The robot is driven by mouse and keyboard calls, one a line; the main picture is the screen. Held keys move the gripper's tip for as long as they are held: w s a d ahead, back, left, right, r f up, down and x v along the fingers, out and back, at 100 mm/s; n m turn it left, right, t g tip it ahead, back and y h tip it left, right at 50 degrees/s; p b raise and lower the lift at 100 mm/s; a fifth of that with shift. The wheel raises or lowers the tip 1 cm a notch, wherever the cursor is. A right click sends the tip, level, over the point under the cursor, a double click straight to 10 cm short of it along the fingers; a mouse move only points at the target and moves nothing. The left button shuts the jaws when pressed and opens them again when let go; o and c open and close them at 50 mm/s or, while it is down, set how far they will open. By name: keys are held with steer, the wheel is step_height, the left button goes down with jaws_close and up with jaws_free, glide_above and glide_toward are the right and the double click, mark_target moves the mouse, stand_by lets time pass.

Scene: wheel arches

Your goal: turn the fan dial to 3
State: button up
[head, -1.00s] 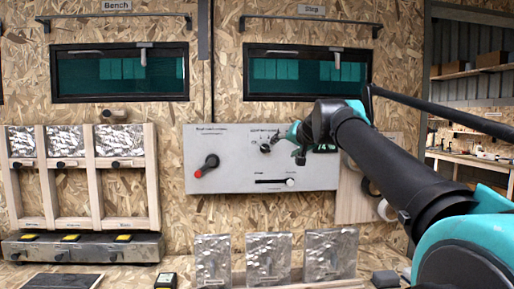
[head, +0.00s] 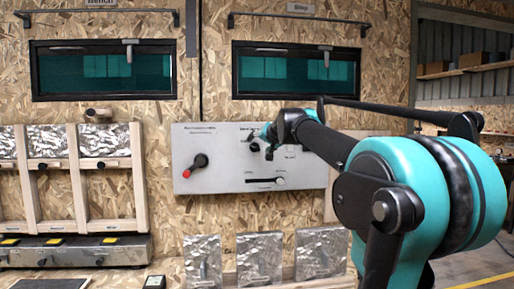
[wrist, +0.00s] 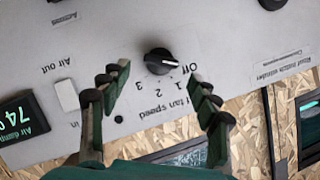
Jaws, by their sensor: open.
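The fan dial (wrist: 158,62) is a round black knob on the grey panel (wrist: 225,40), which appears upside down in the wrist view. Its white mark points towards "Off". The labels 1, 2 and 3 curve round below it, with 3 at lower left. My gripper (wrist: 158,84) is open, with one finger on each side of the dial and labels in the picture. The fingers look apart from the knob. In the head view my gripper (head: 268,141) is at the panel's upper middle, beside the small dark dial (head: 254,147).
A red-handled switch (head: 199,162) is on the panel left of the dial. A slider (head: 279,181) sits below. The wrist view shows a damper display (wrist: 18,118) at left. Foil-covered plates (head: 260,259) stand under the panel. Windows (head: 105,69) are above.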

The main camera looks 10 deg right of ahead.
mark_target(256, 147)
steer(key=shift+x, duration=1.9)
steer(key=c, duration=1.2)
steer(key=shift+o, duration=0.2)
